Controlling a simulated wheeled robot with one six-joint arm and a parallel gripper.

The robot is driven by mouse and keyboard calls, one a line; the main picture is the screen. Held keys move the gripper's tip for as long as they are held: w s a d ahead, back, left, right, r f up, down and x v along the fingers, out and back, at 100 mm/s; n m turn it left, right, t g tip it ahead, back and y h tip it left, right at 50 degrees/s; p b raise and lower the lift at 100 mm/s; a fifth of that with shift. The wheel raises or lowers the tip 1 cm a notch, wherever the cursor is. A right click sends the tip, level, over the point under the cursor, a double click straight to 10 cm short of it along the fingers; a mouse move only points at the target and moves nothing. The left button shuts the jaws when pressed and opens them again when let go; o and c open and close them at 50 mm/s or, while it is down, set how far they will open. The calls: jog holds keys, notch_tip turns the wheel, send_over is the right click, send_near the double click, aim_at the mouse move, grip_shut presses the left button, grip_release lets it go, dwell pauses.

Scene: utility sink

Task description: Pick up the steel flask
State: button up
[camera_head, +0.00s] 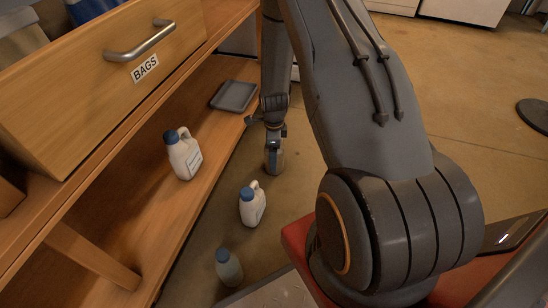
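My gripper (274,136) points down at the floor beside the shelf, near the middle of the view. A small grey-tan container (274,161) with a bluish top stands on the floor right under the gripper; it may be the steel flask. The fingertips are at its top, but they are small and dark, and I cannot tell whether they grip it. A grey bottle (229,269) with a blue cap stands on the floor nearer to me, apart from the gripper; its material is unclear.
A white jug (253,208) with a blue cap stands on the floor between the two. Another white jug (184,158) and a dark grey tray (234,96) are on the low wooden shelf (150,215). An open drawer labelled BAGS (95,85) juts out above. Floor (470,110) at right is largely clear.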

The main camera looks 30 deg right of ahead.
jog(key=c, duration=1.5)
jog(key=shift+r, duration=0.1)
